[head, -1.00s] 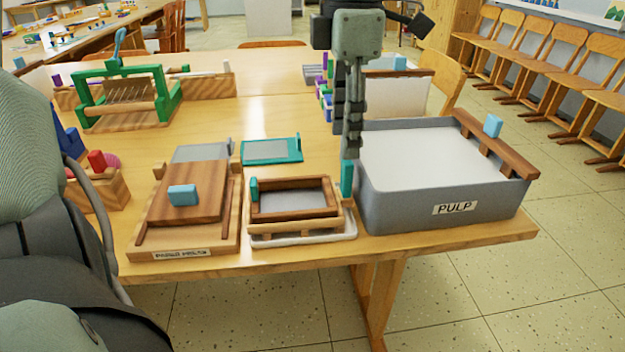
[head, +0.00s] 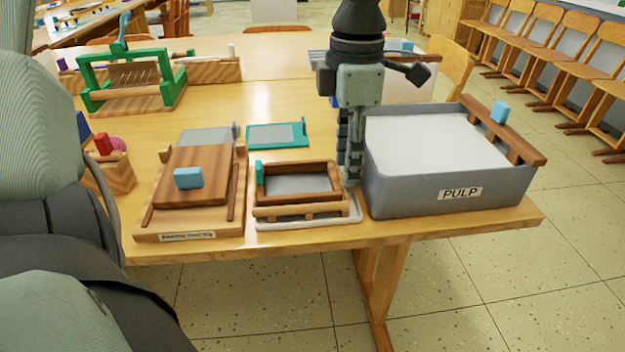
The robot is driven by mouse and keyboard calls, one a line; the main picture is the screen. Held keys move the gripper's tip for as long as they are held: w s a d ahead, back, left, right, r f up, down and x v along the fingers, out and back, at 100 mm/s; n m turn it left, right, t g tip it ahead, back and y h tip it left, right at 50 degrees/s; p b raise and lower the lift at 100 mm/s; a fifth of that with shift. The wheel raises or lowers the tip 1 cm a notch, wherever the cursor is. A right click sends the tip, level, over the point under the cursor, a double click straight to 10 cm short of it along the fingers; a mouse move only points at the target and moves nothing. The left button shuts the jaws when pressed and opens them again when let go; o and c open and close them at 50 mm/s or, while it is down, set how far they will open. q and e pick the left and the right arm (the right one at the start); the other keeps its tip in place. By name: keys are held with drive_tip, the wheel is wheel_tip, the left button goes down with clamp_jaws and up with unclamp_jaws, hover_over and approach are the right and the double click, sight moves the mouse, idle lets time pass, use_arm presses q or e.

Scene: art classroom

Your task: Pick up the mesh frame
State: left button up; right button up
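The mesh frame, a wooden frame (head: 286,198) around a grey mesh panel, sits on a pale tray (head: 310,224) near the table's front edge. A teal grip (head: 259,173) stands at its left end; its right end is partly hidden by my gripper.
The grey pulp vat (head: 425,196) stands close on the right. A wooden press (head: 155,223) with a blue handle (head: 188,178) is on the left. A teal-rimmed screen (head: 277,135) lies behind. A green loom (head: 90,101) stands at the back left. The table middle is fairly clear.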

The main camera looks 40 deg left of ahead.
use_arm(q)
clamp_jaws()
drive_tip(key=shift+r, duration=0.1)
